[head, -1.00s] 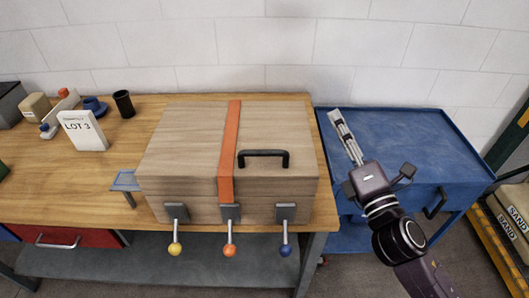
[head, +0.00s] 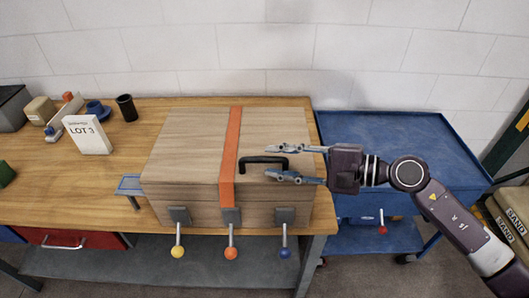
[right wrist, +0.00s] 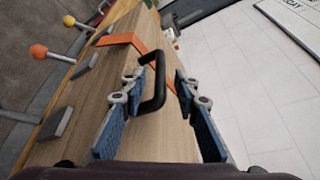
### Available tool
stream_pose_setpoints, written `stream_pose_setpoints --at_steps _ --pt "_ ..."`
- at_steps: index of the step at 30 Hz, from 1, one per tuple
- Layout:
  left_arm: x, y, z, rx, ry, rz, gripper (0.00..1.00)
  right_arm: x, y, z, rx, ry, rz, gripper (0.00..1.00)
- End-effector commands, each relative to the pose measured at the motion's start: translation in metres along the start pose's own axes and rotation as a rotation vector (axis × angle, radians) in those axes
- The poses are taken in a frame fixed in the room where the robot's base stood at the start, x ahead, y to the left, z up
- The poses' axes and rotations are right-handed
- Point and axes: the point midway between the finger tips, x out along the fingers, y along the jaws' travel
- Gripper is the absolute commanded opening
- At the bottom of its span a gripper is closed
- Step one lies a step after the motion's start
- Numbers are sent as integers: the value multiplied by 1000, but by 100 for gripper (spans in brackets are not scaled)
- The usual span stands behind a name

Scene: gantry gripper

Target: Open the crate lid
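The wooden crate (head: 190,155) sits on the workbench with its lid down. An orange strap (head: 230,150) runs over the lid. A black handle (head: 262,159) stands on the lid right of the strap; it also shows in the right wrist view (right wrist: 160,85). Three latches with yellow (head: 178,252), orange (head: 231,253) and blue (head: 284,252) knobs hang down on the crate front. My right gripper (head: 280,162) is open at the handle's right end, and in the right wrist view its fingers (right wrist: 158,88) lie on either side of the handle. My left gripper is not in view.
A blue cart (head: 400,130) stands right of the bench (head: 60,190). A LOT 3 card (head: 87,134), a black cup (head: 126,106) and small items stand on the bench's left. Sand bags (head: 508,215) lie at far right. A white wall is behind.

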Motion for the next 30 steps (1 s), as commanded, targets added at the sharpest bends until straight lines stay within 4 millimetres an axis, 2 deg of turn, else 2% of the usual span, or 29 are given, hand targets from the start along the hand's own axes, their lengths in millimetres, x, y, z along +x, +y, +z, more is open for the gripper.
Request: stream_pose_setpoints --at_steps 1,7,17,25,30 --pt "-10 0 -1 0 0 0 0 8 -4 4 1 -4 0 29" --pt "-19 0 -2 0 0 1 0 30 -2 2 2 -2 -1 29" --pt "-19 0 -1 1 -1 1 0 36 0 1 1 -1 -1 29" --pt "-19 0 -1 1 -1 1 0 35 0 1 2 -1 -1 0" --pt "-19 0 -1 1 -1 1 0 35 0 1 2 -1 -1 0"
